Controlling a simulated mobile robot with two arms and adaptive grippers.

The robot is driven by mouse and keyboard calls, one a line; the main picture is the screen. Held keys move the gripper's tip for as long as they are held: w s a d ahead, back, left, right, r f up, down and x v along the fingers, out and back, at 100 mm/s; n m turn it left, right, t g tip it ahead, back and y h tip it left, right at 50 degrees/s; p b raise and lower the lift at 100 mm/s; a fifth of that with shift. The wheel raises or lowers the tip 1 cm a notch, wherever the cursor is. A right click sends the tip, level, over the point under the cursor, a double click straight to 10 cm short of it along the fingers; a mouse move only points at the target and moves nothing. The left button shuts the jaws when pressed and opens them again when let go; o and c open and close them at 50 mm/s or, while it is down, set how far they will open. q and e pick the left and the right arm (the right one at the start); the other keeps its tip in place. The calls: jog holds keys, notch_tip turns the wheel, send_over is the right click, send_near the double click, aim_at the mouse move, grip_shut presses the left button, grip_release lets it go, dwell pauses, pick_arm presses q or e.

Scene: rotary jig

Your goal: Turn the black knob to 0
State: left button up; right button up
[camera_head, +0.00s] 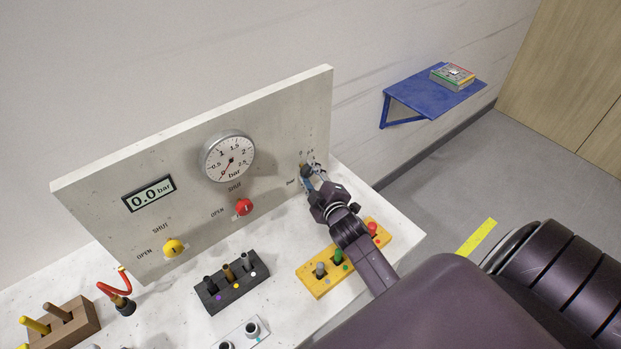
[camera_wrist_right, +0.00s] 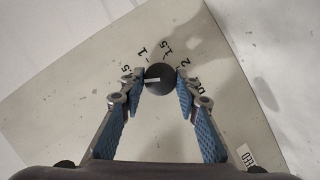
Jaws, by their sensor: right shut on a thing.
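The black knob (camera_wrist_right: 161,76) sits on the upright panel in the right wrist view, with a printed dial scale around it. A short white line on the knob points left, toward the left finger and a little below the partly hidden ".5" label. The marks 1, 1.5 and 2 show above and right of it; I cannot see the 0 clearly. My right gripper (camera_wrist_right: 160,82) is shut on the knob, one blue-padded finger on each side. In the head view my right gripper (camera_head: 309,182) reaches the panel's right part and largely hides the knob. My left gripper is not in view.
The panel (camera_head: 100,200) carries a display (camera_head: 149,193) reading 0.0 bar, a round gauge (camera_head: 229,157), a yellow knob (camera_head: 173,248) and a red knob (camera_head: 244,207). A black block (camera_head: 232,290) and a yellow block (camera_head: 318,285) stand on the bench, the yellow one close below my right arm.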

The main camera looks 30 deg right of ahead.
jog(key=n+b, duration=0.1)
jog(key=b, duration=0.1)
jog(key=f+n+h+b, duration=0.1)
jog(key=b, duration=0.1)
jog(key=shift+a+n+t, duration=0.1)
jog(key=shift+n+t, duration=0.2)
jog(key=shift+t, duration=0.1)
jog(key=shift+r+n+t+h+b, duration=0.35)
jog(key=shift+n+b, duration=0.45)
jog(key=shift+b, duration=0.4)
jog(key=shift+f, duration=0.1)
jog(key=o, duration=1.2)
jog(key=shift+c, duration=0.2)
jog(key=shift+s, duration=0.1)
jog(key=v, duration=1.2)
